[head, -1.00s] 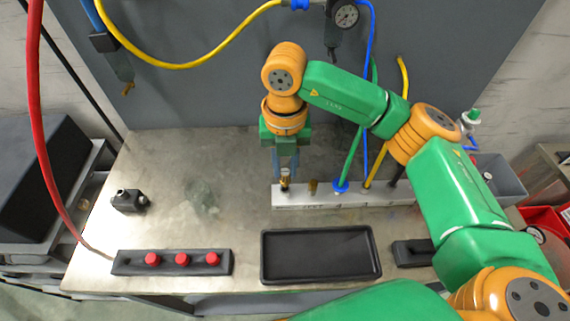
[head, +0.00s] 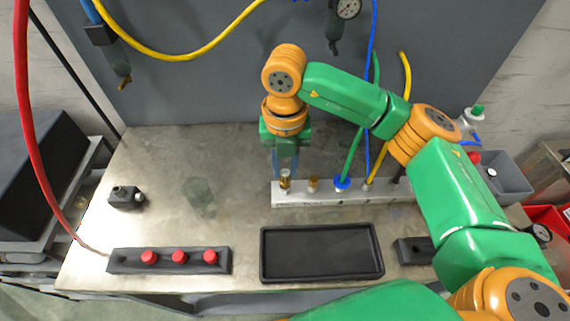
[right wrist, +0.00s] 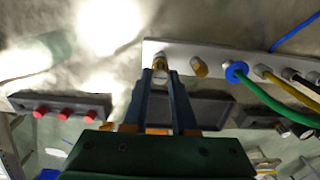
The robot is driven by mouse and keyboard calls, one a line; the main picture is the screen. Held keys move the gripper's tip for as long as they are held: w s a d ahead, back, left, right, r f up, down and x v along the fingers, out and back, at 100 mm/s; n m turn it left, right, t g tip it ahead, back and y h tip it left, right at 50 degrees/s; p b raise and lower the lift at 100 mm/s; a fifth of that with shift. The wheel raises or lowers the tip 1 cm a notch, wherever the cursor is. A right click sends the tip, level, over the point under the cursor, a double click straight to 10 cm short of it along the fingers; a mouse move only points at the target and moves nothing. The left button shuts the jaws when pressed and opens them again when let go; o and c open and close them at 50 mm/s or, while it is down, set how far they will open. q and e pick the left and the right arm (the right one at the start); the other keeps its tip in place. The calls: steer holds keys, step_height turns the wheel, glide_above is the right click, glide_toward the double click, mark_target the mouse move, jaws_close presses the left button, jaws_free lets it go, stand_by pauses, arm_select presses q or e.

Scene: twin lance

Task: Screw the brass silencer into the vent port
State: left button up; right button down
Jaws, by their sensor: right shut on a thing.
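The brass silencer (head: 285,177) stands upright at the left end of the white manifold block (head: 330,200). It also shows in the right wrist view (right wrist: 160,64) between my fingertips. My right gripper (head: 286,170) comes down from above and is shut on the silencer; in the right wrist view the gripper (right wrist: 161,76) has a finger on each side of it. The silencer's lower end meets the block's top; whether its thread is engaged in the port cannot be told. My left gripper is not in view.
A second brass fitting (head: 313,185) and blue, green and yellow hoses sit along the block. A black tray (head: 322,276), a bar with red knobs (head: 125,262) and a small black fitting (head: 126,197) lie on the bench.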

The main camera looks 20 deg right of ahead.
mark_target(285, 172)
steer(key=shift+f+b, duration=0.3)
steer(key=shift+f, duration=0.1)
steer(key=c, duration=0.6)
jaws_free()
steer(key=shift+r, duration=0.1)
step_height(285, 172, up, 7)
steer(key=shift+r+b, duration=0.1)
steer(key=shift+b, duration=0.3)
